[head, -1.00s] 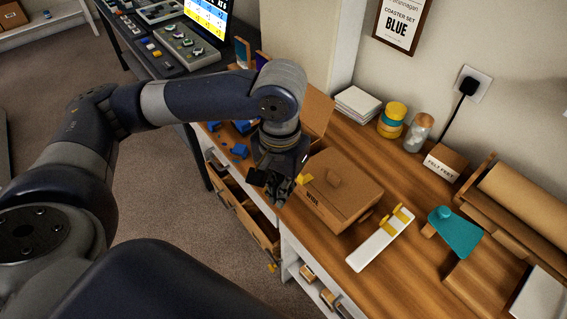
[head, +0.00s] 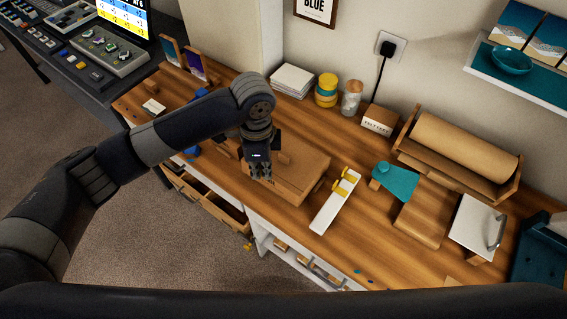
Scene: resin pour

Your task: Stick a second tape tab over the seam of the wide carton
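The wide carton (head: 303,177) is a closed brown box on the wooden bench, with a small raised brown piece on its top. My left gripper (head: 261,176) points down at the carton's left end and hides that part of it. Its fingertips are dark and small, so I cannot tell whether they are open or hold a tab, nor whether they touch the carton. A white strip (head: 325,212) lies right of the carton, with yellow tape tabs (head: 342,181) at its far end. No tape shows on the visible part of the carton. My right gripper is out of view.
A teal piece (head: 396,181) and a brown paper roll (head: 465,147) are to the right. Open drawers (head: 205,200) jut out below the front edge.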

